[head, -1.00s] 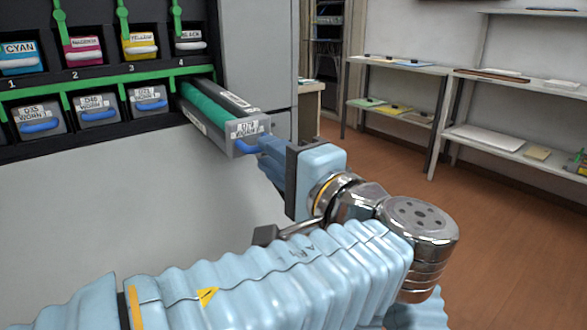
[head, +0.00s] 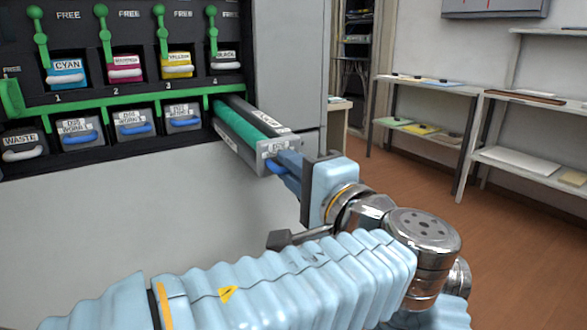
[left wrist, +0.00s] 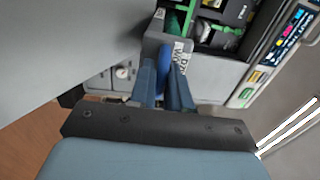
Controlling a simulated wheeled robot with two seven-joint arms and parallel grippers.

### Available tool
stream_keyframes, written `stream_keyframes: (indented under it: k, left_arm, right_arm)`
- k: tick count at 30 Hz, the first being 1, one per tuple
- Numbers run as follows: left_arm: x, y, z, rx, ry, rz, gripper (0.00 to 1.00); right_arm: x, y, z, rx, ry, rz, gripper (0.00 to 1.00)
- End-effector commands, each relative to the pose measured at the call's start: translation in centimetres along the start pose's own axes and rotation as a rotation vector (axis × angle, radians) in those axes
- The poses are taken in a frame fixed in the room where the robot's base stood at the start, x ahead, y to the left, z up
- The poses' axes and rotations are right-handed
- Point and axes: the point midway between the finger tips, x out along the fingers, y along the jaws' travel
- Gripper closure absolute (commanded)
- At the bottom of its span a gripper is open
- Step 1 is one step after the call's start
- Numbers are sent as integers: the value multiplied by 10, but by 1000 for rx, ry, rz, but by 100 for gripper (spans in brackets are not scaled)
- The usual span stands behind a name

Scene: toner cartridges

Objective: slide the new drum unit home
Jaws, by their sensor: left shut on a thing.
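The drum unit (head: 251,131) is a long grey cartridge with a green roller and a blue handle. It sticks out at an angle from the slot under number 4, its far end inside the printer. My left gripper (head: 286,165) is shut on its blue handle at the near end. In the left wrist view the fingers (left wrist: 163,82) close around the handle, and the drum unit's grey end face (left wrist: 178,48) with a partly readable label shows beyond them. The slot's inside is hidden. My right gripper is not in view.
Worn drums with blue handles (head: 133,125) fill the slots to the left, beside a waste box (head: 22,150). Toner cartridges (head: 68,73) sit above, below green levers (head: 213,33). A green bar (head: 130,101) runs between the rows. Shelves (head: 425,86) stand at right.

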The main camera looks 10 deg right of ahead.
Motion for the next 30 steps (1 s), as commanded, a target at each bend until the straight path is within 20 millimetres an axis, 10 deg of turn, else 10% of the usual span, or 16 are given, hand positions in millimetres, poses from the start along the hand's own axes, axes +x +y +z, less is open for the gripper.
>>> stream_keyframes:
  k: [30]
  left_arm:
    - [1, -32, 0, 0, 1, 0, 100]
  right_arm:
    - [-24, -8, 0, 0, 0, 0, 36]
